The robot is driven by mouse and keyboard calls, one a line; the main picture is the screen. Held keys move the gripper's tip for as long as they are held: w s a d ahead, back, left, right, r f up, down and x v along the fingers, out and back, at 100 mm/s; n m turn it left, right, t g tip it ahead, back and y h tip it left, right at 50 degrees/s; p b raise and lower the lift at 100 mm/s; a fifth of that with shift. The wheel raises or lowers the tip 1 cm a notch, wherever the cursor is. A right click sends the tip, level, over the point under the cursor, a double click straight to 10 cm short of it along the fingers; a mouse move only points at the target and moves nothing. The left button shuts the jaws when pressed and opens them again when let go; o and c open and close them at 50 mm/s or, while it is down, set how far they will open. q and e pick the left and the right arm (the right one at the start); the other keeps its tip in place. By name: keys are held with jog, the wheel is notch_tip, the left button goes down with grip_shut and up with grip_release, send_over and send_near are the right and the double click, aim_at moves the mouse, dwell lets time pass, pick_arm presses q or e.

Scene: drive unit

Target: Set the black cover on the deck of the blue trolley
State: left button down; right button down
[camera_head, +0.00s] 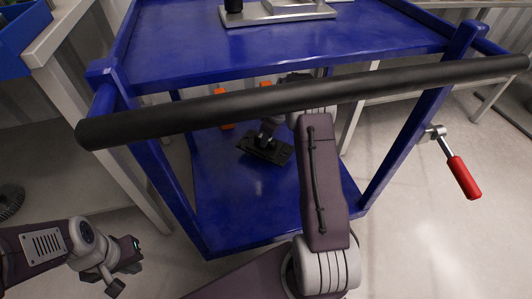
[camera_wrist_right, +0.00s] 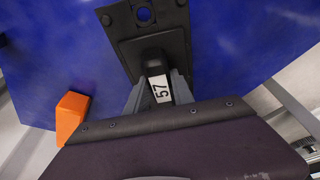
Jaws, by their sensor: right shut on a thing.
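The black cover (camera_head: 263,149) is a flat dark plate with a raised grip, over the lower deck (camera_head: 240,195) of the blue trolley. It also shows in the right wrist view (camera_wrist_right: 122,28), with a hole and a label "57" near the grip. My right gripper (camera_wrist_right: 158,88) is shut on the cover's grip. In the head view the arm reaches under the black handlebar, which partly hides it. I cannot tell whether the cover touches the deck. My left gripper (camera_head: 127,266) is at the lower left, away from the trolley, its jaws unclear.
The black push bar (camera_head: 220,108) crosses in front of the trolley. The upper deck (camera_head: 190,40) carries a metal fixture (camera_head: 280,12). Orange blocks (camera_head: 225,108) are at the back of the lower level. A red-handled lever (camera_head: 464,178) is at the right. The lower deck's front is clear.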

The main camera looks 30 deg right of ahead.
jog(key=shift+a, duration=0.3)
notch_tip(320, 180, down, 5)
jog(key=b, duration=0.4)
jog(key=shift+r, duration=0.2)
jog(key=shift+r+p, duration=0.25)
jog(key=shift+p, duration=0.05)
jog(key=c, duration=1.1)
grip_release()
jog(key=shift+s+f, duration=0.1)
jog(key=shift+f, duration=0.05)
jog(key=p+v, duration=0.5)
jog(key=v, duration=0.3)
jog(key=shift+f, duration=0.1)
